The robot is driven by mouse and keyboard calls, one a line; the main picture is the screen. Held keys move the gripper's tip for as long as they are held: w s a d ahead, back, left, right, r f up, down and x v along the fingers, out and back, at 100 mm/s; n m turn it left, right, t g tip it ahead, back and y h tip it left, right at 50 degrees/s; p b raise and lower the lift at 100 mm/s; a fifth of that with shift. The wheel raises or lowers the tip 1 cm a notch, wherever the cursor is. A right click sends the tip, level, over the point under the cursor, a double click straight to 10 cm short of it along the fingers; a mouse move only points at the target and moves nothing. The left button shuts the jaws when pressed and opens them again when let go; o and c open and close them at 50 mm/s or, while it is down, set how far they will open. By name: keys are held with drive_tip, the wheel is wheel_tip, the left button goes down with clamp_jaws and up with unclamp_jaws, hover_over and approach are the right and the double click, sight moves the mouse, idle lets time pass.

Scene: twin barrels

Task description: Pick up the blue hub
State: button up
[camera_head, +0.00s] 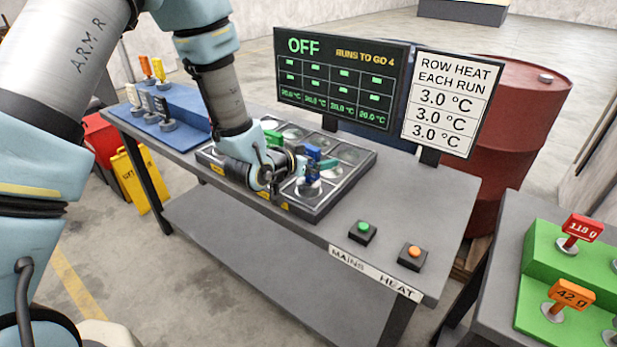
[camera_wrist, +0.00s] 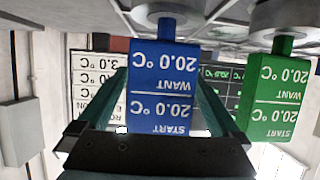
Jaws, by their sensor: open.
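The blue hub (camera_wrist: 160,88) is a blue block on a round metal base, seen upside down in the wrist view. Its face reads START 20.0 °C and WANT 20.0 °C. In the head view the blue hub (camera_head: 313,153) stands in a cell of the gridded tray (camera_head: 350,180), partly hidden by my gripper. My gripper (camera_wrist: 162,98) is open, with one teal finger on each side of the blue block. I cannot tell whether either finger touches it. My gripper (camera_head: 312,165) is low over the tray's front cells in the head view.
A green hub (camera_wrist: 277,95) stands close beside the blue one. Behind the tray are a screen (camera_head: 340,75) reading OFF and a row-heat sign (camera_head: 449,105). A green button (camera_head: 363,229) and an orange button (camera_head: 413,253) are at the right. A blue rack (camera_head: 180,108) stands left.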

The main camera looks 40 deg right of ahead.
clamp_jaws()
idle(0.7)
drive_tip(key=shift+r, duration=0.1)
